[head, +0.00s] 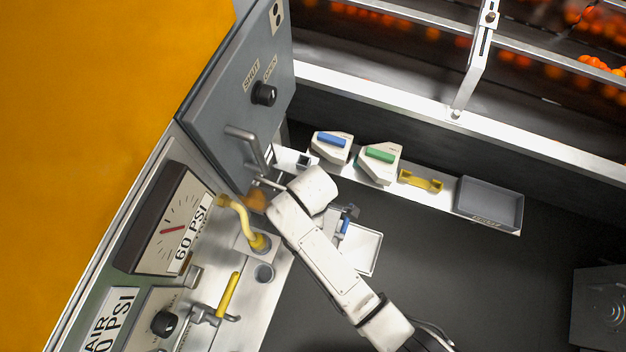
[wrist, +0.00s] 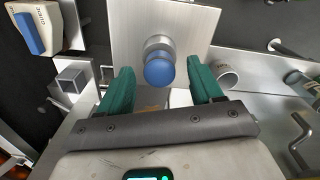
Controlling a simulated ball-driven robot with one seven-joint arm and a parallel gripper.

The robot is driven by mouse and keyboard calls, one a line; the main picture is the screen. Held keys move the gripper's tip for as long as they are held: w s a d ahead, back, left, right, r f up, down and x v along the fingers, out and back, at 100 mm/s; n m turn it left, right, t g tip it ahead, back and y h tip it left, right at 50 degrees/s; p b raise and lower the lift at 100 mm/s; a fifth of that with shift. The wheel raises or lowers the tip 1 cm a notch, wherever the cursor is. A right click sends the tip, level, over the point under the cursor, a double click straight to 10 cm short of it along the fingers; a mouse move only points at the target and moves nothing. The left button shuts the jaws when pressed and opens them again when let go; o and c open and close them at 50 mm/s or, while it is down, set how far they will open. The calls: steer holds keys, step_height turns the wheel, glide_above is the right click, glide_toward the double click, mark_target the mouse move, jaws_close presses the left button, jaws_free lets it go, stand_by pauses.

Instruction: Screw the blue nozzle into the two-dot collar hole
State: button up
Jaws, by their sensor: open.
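The blue nozzle (wrist: 159,70) shows in the wrist view as a round blue end with a grey collar-like part behind it, in front of a bare metal plate (wrist: 188,22). My gripper (wrist: 162,68) is open, with one green finger on each side of the nozzle and visible gaps between. In the head view a small blue part (head: 345,224) shows beside my arm, above a pale tray (head: 366,252); my fingers are mostly hidden there. I cannot make out the two-dot collar hole.
A shelf holds a blue-handled block (head: 331,146), a green-handled block (head: 379,161), a yellow bracket (head: 421,181) and a grey bin (head: 490,203).

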steer(key=shift+f, duration=0.95)
steer(key=c, duration=0.9)
steer(key=o, duration=0.9)
steer(key=shift+r, duration=0.1)
step_height(320, 180, up, 11)
steer(key=shift+f, duration=0.2)
